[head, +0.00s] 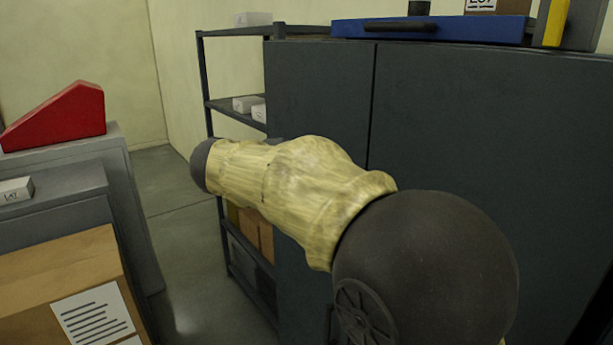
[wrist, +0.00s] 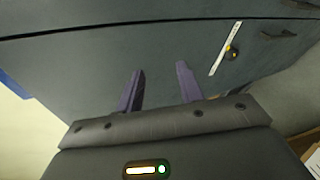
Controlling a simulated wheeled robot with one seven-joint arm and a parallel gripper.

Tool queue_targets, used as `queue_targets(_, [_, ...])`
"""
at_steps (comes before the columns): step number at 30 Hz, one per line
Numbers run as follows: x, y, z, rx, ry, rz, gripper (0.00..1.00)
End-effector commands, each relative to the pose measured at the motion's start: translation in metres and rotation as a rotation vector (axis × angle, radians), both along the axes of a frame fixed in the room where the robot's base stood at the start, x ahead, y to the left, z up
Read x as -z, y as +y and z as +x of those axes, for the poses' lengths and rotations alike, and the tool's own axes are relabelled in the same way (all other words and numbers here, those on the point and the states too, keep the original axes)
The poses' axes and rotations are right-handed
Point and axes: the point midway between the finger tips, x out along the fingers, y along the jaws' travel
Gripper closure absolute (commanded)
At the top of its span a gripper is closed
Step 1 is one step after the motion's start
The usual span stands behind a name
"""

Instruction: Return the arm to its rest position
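My arm, in a yellowish fabric sleeve with dark joints, reaches across the middle of the head view in front of a dark grey cabinet (head: 480,130). My gripper itself does not show in the head view. In the wrist view my gripper (wrist: 160,85) has its two purplish fingers apart, with nothing between them. Beyond the fingers is the dark cabinet face (wrist: 95,65), with a seam along the top. How far the fingertips are from it is hard to tell.
A shelf rack (head: 234,108) with small white boxes stands left of the cabinet. A blue case (head: 460,29) lies on top. At left are a red wedge (head: 60,118) on a grey cabinet and a cardboard box (head: 60,265). Open floor (head: 175,215) lies between.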

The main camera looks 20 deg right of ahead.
Motion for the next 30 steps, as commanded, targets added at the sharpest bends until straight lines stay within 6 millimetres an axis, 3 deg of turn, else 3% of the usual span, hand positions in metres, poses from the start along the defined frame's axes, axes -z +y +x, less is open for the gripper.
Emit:
queue_targets(5, [0.003,-0.001,0.000,-0.001,0.005,0.006,0.63])
queue_targets(8, [0.021,-0.002,-0.003,-0.003,0.032,0.047,0.63])
queue_targets(11, [0.060,-0.005,-0.011,-0.004,0.086,0.146,0.63])
queue_targets(14, [0.114,-0.005,-0.029,0.010,0.150,0.298,0.63])
queue_targets(18, [0.191,0.002,-0.065,0.075,0.209,0.560,0.63])
queue_targets(21, [0.236,0.009,-0.095,0.155,0.213,0.746,0.63])
queue_targets(27, [0.301,0.024,-0.149,0.384,0.127,1.074,0.63])
queue_targets(30, [0.318,0.026,-0.167,0.492,0.059,1.176,0.63])
